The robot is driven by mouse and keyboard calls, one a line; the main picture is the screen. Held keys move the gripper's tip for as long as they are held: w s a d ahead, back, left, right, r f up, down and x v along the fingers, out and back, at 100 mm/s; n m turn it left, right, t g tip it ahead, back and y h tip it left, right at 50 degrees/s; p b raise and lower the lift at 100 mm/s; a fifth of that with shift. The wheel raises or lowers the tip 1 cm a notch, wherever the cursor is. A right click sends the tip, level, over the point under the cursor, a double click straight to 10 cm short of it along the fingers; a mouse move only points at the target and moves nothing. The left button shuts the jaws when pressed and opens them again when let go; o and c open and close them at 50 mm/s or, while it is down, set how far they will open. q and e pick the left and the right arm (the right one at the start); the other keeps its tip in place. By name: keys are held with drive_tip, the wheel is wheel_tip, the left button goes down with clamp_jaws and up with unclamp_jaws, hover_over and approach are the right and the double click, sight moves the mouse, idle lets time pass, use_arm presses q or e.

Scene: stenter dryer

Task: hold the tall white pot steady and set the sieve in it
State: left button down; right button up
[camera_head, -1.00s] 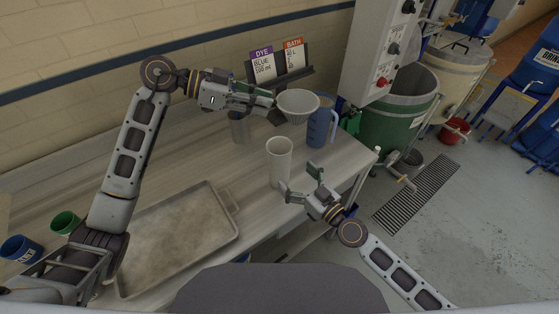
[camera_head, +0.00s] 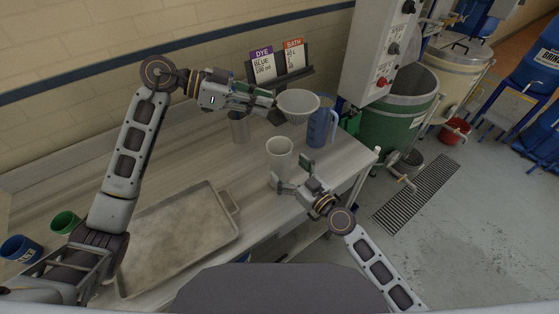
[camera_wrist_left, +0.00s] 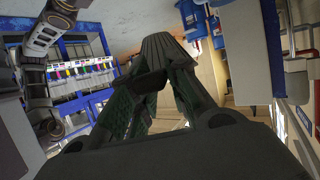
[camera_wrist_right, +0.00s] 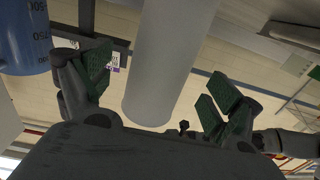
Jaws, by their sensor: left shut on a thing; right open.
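The tall white pot (camera_head: 279,153) stands upright on the table in the head view. It also shows in the right wrist view (camera_wrist_right: 168,60), between the open fingers. The sieve (camera_head: 298,104) is a pale, cone-like bowl held in the air above and behind the pot, slightly to its right. My left gripper (camera_head: 272,112) is shut on the sieve's near side; in the left wrist view the sieve (camera_wrist_left: 166,48) shows beyond the fingers. My right gripper (camera_head: 290,172) is open at the pot's lower right, with a finger on either side of it and no clear grip.
A blue measuring jug (camera_head: 320,127) stands close right of the pot. A grey metal cup (camera_head: 239,128) stands behind left. A metal tray (camera_head: 180,240) lies at the front left, with blue (camera_head: 20,248) and green (camera_head: 65,223) cups beyond. The dye cards (camera_head: 278,65) stand at the back.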

drive_tip(key=shift+x, duration=2.3)
drive_tip(key=c, duration=1.1)
drive_tip(key=shift+c, duration=0.2)
use_arm(q)
drive_tip(key=shift+s+f, duration=0.15)
drive_tip(key=shift+s+f+n+t, duration=0.3)
drive_tip(key=shift+f+n+t, duration=0.1)
drive_tip(key=shift+f, duration=0.25)
drive_tip(key=s+a+f+n+t+y, duration=0.1)
drive_tip(key=s+a+f+n+t, duration=0.1)
drive_tip(key=a+f+n+t, duration=0.1)
drive_tip(key=shift+s+a+f+t, duration=0.3)
drive_tip(key=shift+s+f+t, duration=0.1)
drive_tip(key=shift+f, duration=0.4)
